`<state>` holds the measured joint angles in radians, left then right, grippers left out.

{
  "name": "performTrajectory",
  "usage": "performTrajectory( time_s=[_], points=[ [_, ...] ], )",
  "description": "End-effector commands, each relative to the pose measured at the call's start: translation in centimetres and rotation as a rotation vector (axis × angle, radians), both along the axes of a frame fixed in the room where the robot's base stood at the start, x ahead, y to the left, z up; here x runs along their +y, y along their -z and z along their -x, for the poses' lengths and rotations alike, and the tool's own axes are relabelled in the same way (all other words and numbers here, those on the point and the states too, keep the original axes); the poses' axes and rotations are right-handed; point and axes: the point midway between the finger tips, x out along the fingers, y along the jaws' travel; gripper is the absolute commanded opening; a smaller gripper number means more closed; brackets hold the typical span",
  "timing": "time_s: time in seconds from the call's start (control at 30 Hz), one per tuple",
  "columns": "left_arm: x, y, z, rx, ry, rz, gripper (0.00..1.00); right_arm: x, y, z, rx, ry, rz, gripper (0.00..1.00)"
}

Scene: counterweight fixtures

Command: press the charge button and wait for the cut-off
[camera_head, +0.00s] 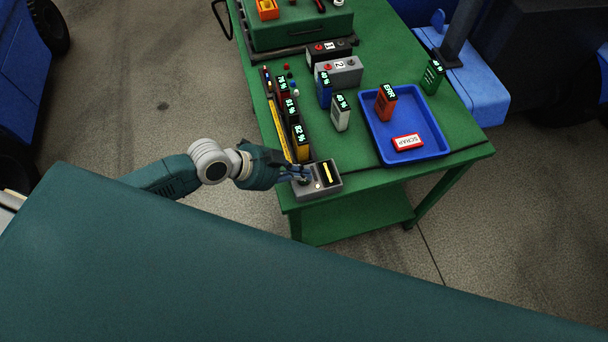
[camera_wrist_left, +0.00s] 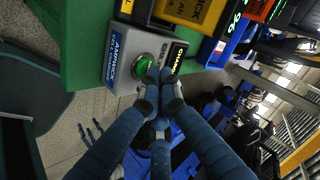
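A grey charger box (camera_head: 331,188) sits at the near left corner of the green table, with a lit yellow bar on top. In the left wrist view the box (camera_wrist_left: 126,83) bears a blue label and a round green button (camera_wrist_left: 144,67). My left gripper (camera_head: 297,175) is over the box's left part. Its blue fingertips (camera_wrist_left: 160,80) are drawn together, empty, right beside the button and partly over its edge. I cannot tell whether they touch it. My right gripper is not in view.
Several cells with percent readouts stand in a rack (camera_head: 279,128) behind the charger. Blue (camera_head: 324,91) and white (camera_head: 341,117) cells stand nearby. A blue tray (camera_head: 429,134) holds a red cell (camera_head: 386,101) reading ERR and a SCRAP sign (camera_head: 407,142).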

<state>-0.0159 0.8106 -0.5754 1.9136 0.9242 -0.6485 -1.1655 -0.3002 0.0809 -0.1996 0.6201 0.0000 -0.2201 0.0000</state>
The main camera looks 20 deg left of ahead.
Motion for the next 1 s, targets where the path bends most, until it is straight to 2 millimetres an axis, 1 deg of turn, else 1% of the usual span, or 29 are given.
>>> performTrajectory(
  time_s=[0.27,0.67,0.77,1.0],
  points=[
    [0.0,-1.6,0.1,0.002,0.001,-0.001,0.00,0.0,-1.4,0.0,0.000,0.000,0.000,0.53],
    [0.0,-1.8,0.0,0.001,0.001,0.000,0.00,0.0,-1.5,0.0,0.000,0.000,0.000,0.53],
    [0.0,-2.5,0.0,-0.001,0.001,0.000,0.00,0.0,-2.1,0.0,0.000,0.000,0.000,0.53],
    [0.0,-5.0,0.0,-0.001,0.001,-0.001,0.00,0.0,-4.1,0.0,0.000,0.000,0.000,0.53]
  ],
)
